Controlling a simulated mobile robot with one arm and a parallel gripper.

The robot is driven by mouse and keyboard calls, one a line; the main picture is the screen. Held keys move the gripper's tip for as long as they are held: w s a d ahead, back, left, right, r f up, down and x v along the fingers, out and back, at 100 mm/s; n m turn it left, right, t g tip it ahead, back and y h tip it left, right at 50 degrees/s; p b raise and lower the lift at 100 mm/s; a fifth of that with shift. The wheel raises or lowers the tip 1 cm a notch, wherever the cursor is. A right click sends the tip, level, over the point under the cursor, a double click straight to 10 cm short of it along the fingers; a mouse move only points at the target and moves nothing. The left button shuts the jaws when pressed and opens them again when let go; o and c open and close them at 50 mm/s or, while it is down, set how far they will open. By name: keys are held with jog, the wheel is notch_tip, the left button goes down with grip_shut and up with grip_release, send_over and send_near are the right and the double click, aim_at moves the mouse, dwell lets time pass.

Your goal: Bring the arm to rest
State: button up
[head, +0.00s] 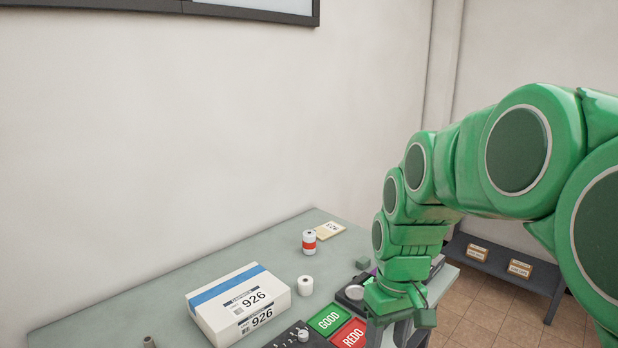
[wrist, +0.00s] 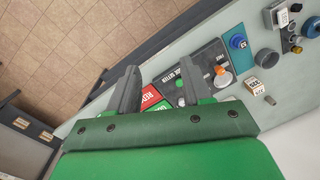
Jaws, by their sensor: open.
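My green arm reaches in from the right in the head view and bends down over the table. My gripper (head: 396,330) is at the arm's lower end, above the front right part of the table, partly cut off by the frame's bottom edge. In the wrist view, the two grey fingers of my gripper (wrist: 158,68) stand apart with nothing held between them. Beyond them are the green GOOD plate (head: 328,320) and the red REDO plate (head: 350,335). The gap between fingers and table cannot be judged.
A dark panel with an orange knob (wrist: 222,79) lies near my fingers. A low shelf (head: 500,260) stands behind right.

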jog(key=s+d+f+m, duration=0.1)
jog(key=s+m, duration=0.3)
jog(key=s, duration=1.6)
jog(key=shift+d+f+g+h, duration=0.3)
jog(key=shift+f+g, duration=0.1)
jog(key=shift+f, duration=0.2)
